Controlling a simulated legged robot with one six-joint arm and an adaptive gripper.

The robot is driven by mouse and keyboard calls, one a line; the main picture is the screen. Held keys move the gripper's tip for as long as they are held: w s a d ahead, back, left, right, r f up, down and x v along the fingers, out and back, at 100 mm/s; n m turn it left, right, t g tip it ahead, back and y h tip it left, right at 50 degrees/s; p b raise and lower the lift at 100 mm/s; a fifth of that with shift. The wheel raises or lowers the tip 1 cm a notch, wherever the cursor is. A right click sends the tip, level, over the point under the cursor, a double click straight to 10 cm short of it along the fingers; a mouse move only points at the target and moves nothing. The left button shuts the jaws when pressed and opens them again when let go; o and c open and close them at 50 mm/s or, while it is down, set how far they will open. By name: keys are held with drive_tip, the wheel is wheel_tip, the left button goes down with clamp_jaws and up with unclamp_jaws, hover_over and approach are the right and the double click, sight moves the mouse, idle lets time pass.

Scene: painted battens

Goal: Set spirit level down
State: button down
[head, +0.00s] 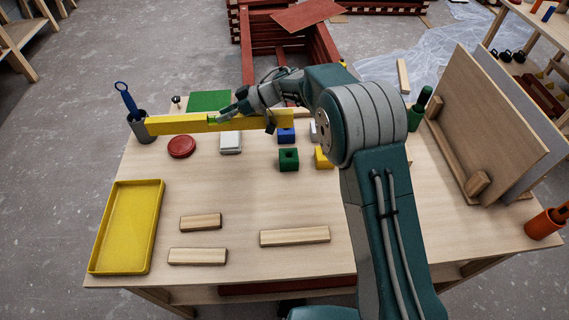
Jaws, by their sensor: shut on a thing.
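The spirit level is a long yellow bar (180,124) with a small green vial near its middle. My gripper (226,117) is shut on it near the middle. The level lies roughly across the picture, over the back left part of the wooden table (225,195). It looks held above the table top, but I cannot tell the exact gap. Part of the level is hidden by the gripper fingers.
A yellow tray (127,228), a red round lid (181,146), a white box (231,142), a green mat (209,101) and a grey cup (143,127) stand left. Coloured blocks (288,160) sit mid-table. Wooden battens (295,236) lie in front. Boards (490,120) stand right.

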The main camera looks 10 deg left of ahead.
drive_tip(key=s+d+f, duration=0.9)
drive_tip(key=shift+s+d+f, duration=0.25)
drive_tip(key=shift+s, duration=0.15)
wheel_tip(320, 180, down, 4)
drive_tip(key=shift+s+d+r, duration=0.1)
drive_tip(key=shift+r, duration=0.15)
drive_tip(key=shift+c, duration=1.7)
unclamp_jaws()
